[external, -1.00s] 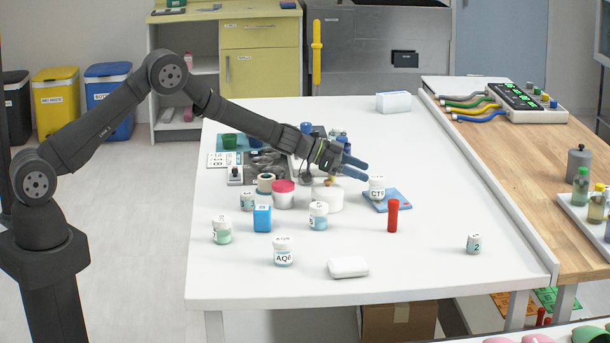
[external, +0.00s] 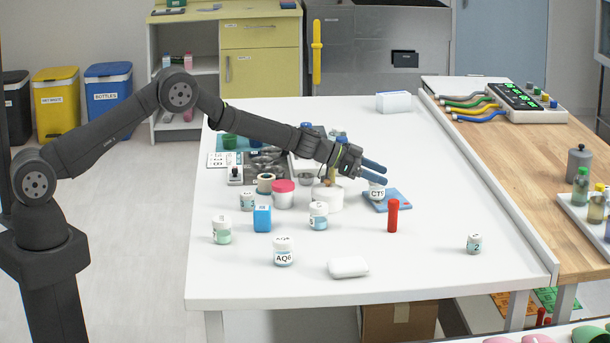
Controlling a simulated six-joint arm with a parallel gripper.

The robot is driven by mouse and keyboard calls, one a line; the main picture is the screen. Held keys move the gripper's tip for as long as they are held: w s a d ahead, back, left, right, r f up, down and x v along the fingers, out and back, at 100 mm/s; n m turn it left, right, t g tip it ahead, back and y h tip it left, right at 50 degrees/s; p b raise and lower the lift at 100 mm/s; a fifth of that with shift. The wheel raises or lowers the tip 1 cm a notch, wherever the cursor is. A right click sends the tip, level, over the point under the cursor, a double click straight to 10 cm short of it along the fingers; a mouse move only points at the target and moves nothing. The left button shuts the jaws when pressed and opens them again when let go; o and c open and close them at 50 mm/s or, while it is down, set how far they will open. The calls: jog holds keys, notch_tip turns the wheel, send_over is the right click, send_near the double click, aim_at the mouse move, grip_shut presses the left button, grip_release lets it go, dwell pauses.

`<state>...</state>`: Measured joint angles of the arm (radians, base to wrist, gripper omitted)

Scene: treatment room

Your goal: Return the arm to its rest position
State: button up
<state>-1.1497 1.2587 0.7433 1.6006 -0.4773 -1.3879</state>
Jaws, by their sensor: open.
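My gripper (external: 374,172) is at the end of my outstretched arm, over the middle of the white table (external: 440,220). Its two blue fingers are apart, with nothing seen between them. I cannot tell whether a finger touches the jar's lid.
Several jars stand near my gripper, among them a red-lidded one (external: 283,194) and a white tub (external: 328,198). A red tube (external: 393,216) and a blue box (external: 262,219) stand nearer the front. The table's right side is mostly clear.

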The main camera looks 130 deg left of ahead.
jog(key=shift+f, duration=0.5)
jog(key=shift+s, duration=0.15)
jog(key=v, duration=1.2)
jog(key=x, duration=1.2)
jog(key=shift+f, duration=0.1)
jog(key=r, duration=0.4)
jog(key=shift+w+r, duration=0.2)
jog(key=w+d+r, duration=0.5)
jog(key=d+r, duration=0.2)
jog(key=d, duration=0.3)
jog(key=w+d, duration=0.3)
jog(key=d, duration=0.8)
jog(key=w+d, duration=0.4)
jog(key=d, duration=0.7)
jog(key=shift+w+d+f, duration=0.15)
jog(key=shift+d+f, duration=0.1)
jog(key=shift+f, duration=0.15)
